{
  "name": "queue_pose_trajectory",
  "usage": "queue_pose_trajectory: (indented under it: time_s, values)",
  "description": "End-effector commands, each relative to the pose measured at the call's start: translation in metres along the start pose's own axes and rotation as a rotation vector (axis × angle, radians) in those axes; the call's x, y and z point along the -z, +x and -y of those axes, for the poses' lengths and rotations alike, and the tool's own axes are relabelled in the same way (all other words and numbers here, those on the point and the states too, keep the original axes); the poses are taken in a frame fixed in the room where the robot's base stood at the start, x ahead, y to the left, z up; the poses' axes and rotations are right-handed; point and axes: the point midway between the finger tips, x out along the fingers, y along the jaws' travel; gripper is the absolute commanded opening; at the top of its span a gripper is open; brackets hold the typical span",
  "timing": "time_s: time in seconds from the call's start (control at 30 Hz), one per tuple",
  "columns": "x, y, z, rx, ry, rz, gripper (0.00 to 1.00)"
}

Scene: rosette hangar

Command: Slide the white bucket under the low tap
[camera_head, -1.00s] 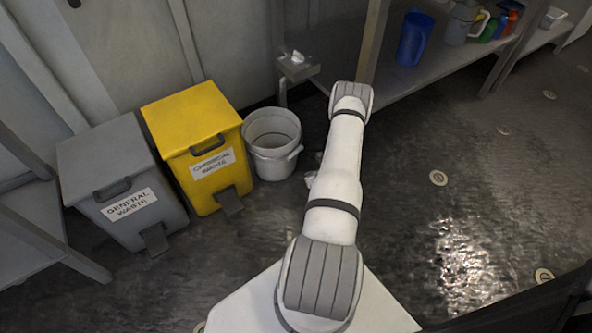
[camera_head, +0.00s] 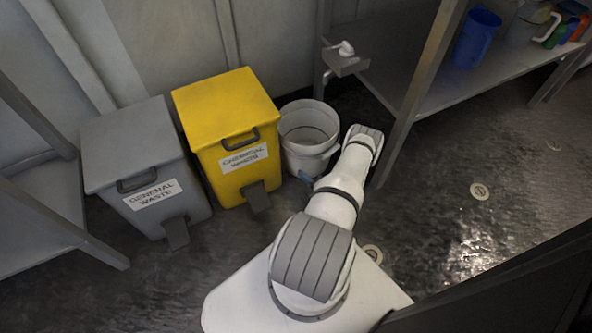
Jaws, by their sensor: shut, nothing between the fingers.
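The white bucket (camera_head: 309,156) stands upright and open on the dark floor, close against the right side of the yellow bin. The low tap (camera_head: 345,48) is a small pale fitting on a grey wall block (camera_head: 346,66), behind and to the right of the bucket. The bucket stands in front of the tap, not beneath it. My arm reaches toward the bucket's right side, and its elbow hides part of the floor there. My gripper is hidden behind my arm. A small bluish piece (camera_head: 301,177) shows at the bucket's foot; I cannot tell what it is.
The yellow chemical waste bin (camera_head: 225,110) and the grey general waste bin (camera_head: 130,150) stand left of the bucket. A shelf leg (camera_head: 428,85) rises right of the tap. A blue jug (camera_head: 476,38) stands on the shelf (camera_head: 510,65). Open floor lies to the right.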

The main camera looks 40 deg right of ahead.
Motion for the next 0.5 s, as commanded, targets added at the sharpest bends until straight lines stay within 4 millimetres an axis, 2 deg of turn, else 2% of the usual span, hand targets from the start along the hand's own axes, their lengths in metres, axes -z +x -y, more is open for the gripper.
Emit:
queue_pose_trajectory:
  time_s: [0.3, 0.5]
  values:
    - [0.001, 0.059, 0.002, -0.001, -0.005, -0.005, 0.00]
    - [0.000, 0.080, 0.001, 0.001, -0.003, -0.001, 0.00]
